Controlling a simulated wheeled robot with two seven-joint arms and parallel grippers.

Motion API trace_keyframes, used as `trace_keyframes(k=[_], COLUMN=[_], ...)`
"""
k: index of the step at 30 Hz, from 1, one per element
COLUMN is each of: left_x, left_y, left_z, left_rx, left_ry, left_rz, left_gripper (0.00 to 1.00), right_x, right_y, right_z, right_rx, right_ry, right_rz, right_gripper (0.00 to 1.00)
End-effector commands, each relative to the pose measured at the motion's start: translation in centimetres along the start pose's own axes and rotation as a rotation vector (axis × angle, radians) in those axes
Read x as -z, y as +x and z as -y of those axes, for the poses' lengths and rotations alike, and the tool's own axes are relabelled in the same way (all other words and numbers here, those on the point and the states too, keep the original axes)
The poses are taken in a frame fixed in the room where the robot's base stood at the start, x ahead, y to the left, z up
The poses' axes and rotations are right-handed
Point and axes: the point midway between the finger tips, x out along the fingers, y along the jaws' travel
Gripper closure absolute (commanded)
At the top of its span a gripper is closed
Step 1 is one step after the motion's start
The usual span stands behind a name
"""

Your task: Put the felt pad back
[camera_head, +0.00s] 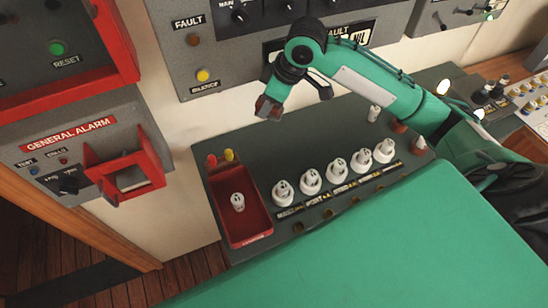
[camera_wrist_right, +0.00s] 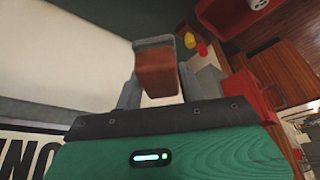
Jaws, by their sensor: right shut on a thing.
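My right gripper (camera_head: 267,106) reaches in from the right and hangs above the back part of the dark green panel, near the wall cabinet. It is shut on a small reddish-brown block with a grey edge, which I take to be the felt pad (camera_wrist_right: 157,74). In the right wrist view the pad sticks out between the two fingers. It is held in the air, clear of the panel. My left gripper is not in view.
A red tray (camera_head: 224,214) on the panel (camera_head: 262,151) holds one white plug (camera_head: 238,202). Several white plugs stand in a row to its right. A grey cabinet (camera_head: 225,45) rises behind. The General Alarm box (camera_head: 75,150) is at left, with a red guard.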

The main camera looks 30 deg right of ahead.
Motion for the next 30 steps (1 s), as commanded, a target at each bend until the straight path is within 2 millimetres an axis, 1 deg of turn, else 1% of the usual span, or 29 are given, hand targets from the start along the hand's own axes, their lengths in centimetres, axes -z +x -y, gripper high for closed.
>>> trace_keyframes(k=[1,4,9,11,14,17,27,30], left_x=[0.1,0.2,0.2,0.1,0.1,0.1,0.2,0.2], left_y=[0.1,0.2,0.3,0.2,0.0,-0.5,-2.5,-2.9], left_z=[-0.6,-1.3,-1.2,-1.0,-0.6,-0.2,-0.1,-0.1], left_rx=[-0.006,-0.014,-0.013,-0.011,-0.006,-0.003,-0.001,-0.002], left_ry=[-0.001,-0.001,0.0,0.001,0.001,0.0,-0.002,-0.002], left_rz=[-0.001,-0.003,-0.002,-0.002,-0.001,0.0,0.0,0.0], left_gripper=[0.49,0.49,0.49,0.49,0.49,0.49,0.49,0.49], right_x=[-0.3,-0.6,-1.0,-1.1,-1.5,-2.3,-5.8,-6.5], right_y=[-0.6,-1.4,-2.5,-2.6,-2.0,-0.3,8.0,9.9], right_z=[-0.2,0.0,0.3,0.4,0.5,0.5,0.6,0.5], right_rx=[0.017,0.063,0.115,0.126,0.136,0.138,0.138,0.136], right_ry=[-0.053,-0.163,-0.285,-0.307,-0.323,-0.322,-0.321,-0.32], right_rz=[0.001,0.0,0.0,0.001,0.002,0.004,0.004,0.003], right_gripper=[0.82,0.82,0.82,0.82,0.82,0.82,0.82,0.82])
